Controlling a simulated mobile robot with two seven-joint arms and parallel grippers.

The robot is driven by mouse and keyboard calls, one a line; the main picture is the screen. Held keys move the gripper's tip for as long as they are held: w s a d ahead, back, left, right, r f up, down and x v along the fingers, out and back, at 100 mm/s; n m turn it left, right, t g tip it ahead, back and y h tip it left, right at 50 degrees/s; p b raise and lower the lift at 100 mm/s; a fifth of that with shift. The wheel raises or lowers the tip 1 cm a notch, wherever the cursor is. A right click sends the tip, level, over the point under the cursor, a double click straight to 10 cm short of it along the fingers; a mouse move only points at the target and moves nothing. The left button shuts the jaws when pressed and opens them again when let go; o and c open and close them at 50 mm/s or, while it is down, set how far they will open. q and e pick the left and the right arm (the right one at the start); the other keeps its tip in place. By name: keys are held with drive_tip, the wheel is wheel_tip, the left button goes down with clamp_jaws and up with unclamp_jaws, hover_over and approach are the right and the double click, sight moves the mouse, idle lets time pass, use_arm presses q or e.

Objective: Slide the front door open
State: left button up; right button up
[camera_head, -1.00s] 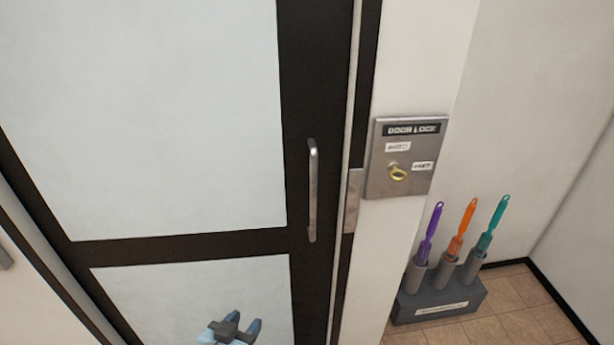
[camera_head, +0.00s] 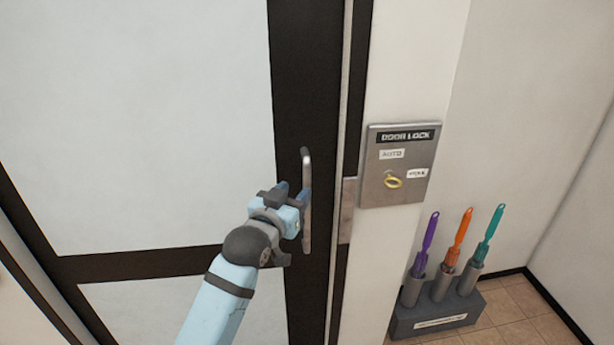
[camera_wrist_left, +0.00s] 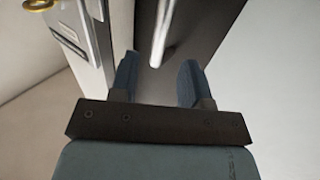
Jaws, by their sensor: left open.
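The front door (camera_head: 308,80) has a dark frame and pale frosted panels. It looks closed against the white post on its right. Its upright silver bar handle (camera_head: 306,200) is on the dark right-hand stile. My left gripper (camera_head: 284,188) is just left of the handle, at the handle's mid height. In the left wrist view the two blue fingers (camera_wrist_left: 158,80) are apart with nothing between them. The handle (camera_wrist_left: 160,35) shows there beyond the fingertips, in line with the gap. Whether a finger touches the handle cannot be told. My right gripper is not in view.
A grey stand (camera_head: 440,315) with purple, orange and teal brushes is on the tiled floor at the lower right, near the wall.

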sight(305, 181)
use_arm(q)
drive_tip(key=x, duration=0.7)
drive_tip(key=shift+p, duration=0.4)
drive_tip(key=shift+a, duration=0.1)
clamp_jaws()
